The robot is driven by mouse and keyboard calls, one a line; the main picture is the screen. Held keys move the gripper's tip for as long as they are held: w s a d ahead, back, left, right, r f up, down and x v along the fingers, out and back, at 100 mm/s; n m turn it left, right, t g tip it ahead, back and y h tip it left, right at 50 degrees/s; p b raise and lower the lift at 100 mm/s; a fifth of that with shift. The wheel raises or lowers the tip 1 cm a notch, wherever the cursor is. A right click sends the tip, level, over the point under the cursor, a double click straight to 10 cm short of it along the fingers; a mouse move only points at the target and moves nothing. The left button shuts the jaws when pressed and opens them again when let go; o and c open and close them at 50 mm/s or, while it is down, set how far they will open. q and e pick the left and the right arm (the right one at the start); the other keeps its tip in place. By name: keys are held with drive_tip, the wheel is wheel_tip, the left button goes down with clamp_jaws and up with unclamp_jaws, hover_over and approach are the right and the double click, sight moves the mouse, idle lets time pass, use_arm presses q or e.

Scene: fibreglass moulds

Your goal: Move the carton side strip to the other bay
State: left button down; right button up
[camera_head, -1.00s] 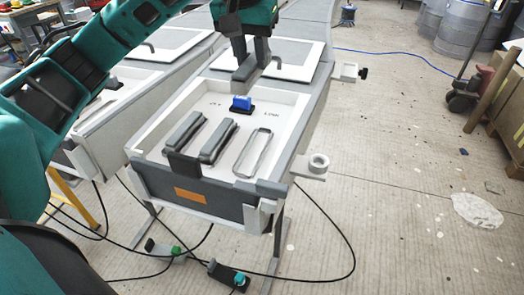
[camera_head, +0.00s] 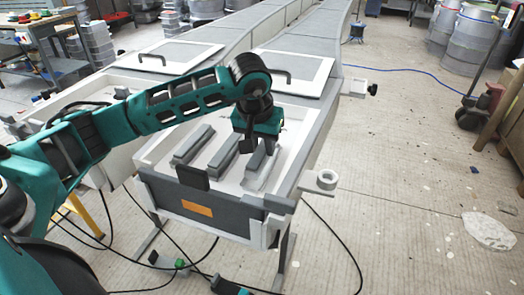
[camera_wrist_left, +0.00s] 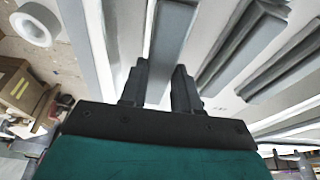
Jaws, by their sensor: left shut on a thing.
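A grey strip (camera_head: 260,172), apparently the carton side strip, is at the right side of the near white-framed box (camera_head: 285,190), over the spot where a pale outline showed earlier. My left gripper (camera_head: 258,148) comes down on its far part and is shut on it. In the left wrist view the strip (camera_wrist_left: 172,38) runs between the two dark fingers (camera_wrist_left: 158,88). I cannot tell whether the strip touches the box floor. Two similar grey strips, a left one (camera_head: 193,145) and a middle one (camera_head: 221,149), lie to its left. My right gripper is out of view.
A dark block (camera_head: 192,177) stands at the box's front edge, above an orange label (camera_head: 197,208). A round fitting (camera_head: 327,179) sticks out at the right. White lids with handles (camera_head: 290,73) lie behind. Cables trail on the floor below. Open floor lies to the right.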

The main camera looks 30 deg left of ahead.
use_arm(q)
wheel_tip(320, 180, down, 2)
drive_tip(key=shift+f, duration=0.2)
drive_tip(key=shift+f, duration=0.15)
drive_tip(key=c, duration=0.8)
unclamp_jaws()
